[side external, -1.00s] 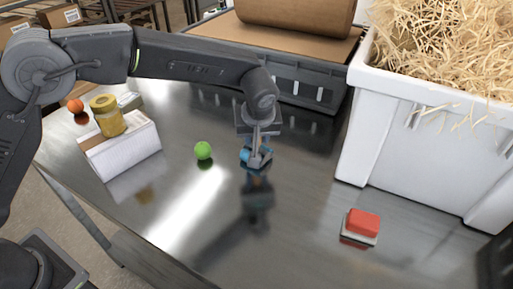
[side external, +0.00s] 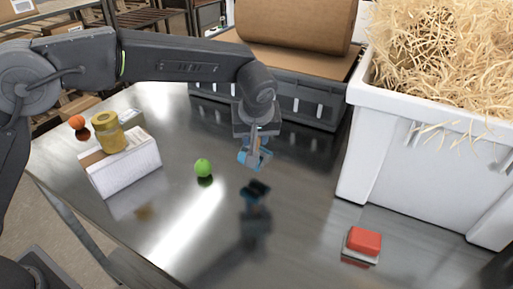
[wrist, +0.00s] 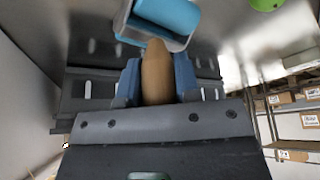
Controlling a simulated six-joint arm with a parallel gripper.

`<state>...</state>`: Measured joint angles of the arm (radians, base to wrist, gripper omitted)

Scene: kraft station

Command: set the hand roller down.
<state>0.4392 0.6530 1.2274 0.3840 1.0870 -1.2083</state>
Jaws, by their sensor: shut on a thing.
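The hand roller has a blue cylinder, a grey frame and a tan wooden handle. In the wrist view, the roller (wrist: 170,16) shows at the top, its handle between the two blue fingers of my gripper (wrist: 157,84), which is shut on it. In the side view, my gripper (side external: 256,148) points down over the middle of the metal table (side external: 300,225), with the blue of the roller (side external: 246,157) at its tip. A dark gap separates the roller from its reflection, so it hangs a little above the table.
A green ball (side external: 203,168) lies left of the roller. A yellow jar (side external: 108,133) stands on a white box (side external: 128,168), near an orange ball (side external: 77,122). A red-topped block (side external: 364,241) lies front right. A white bin (side external: 420,175) of straw and a grey crate (side external: 310,103) stand behind.

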